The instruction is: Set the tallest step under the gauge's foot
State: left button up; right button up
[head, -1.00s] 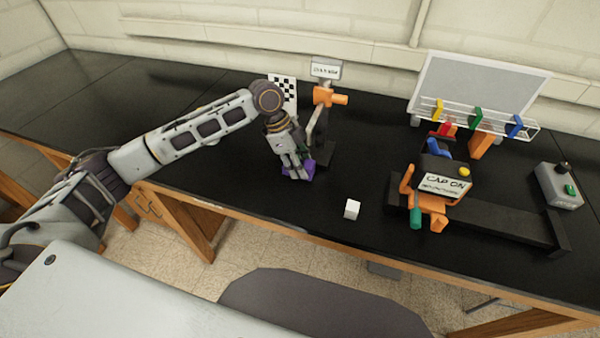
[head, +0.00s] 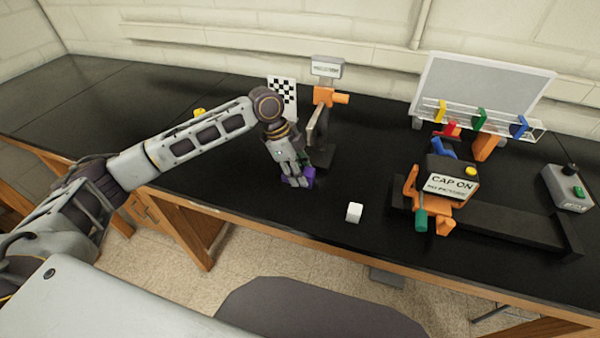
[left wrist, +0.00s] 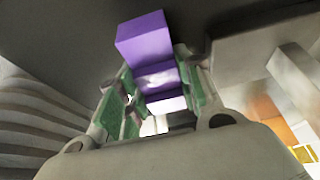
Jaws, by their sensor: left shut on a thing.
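A purple stepped block (head: 306,175) is between the fingers of my left gripper (head: 296,181), low over or on the black bench top; I cannot tell if it touches. In the left wrist view the purple block (left wrist: 146,42) shows its steps between the green finger pads of my left gripper (left wrist: 155,92), which is shut on it. The gauge (head: 323,97), with an orange body, dark post and small display, stands just behind and right of the gripper. A grey slanted lever and dark base (head: 322,158) show below it. My right gripper is out of view.
An orange and black device with a "CAP ON" sign (head: 450,187) stands right, before a wire rack with coloured clips (head: 480,120). A checkered board (head: 282,95) stands behind my arm.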

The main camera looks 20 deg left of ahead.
pick_arm(q)
jog(key=shift+f, duration=0.1)
jog(key=o, duration=1.2)
jog(key=shift+c, duration=0.2)
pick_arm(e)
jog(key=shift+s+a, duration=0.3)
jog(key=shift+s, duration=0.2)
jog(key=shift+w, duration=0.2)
pick_arm(q)
jog(key=shift+a+r, duration=0.2)
jog(key=shift+r, duration=0.45)
jog(key=v, duration=1)
jog(key=shift+a+r, duration=0.2)
jog(key=shift+r, duration=0.15)
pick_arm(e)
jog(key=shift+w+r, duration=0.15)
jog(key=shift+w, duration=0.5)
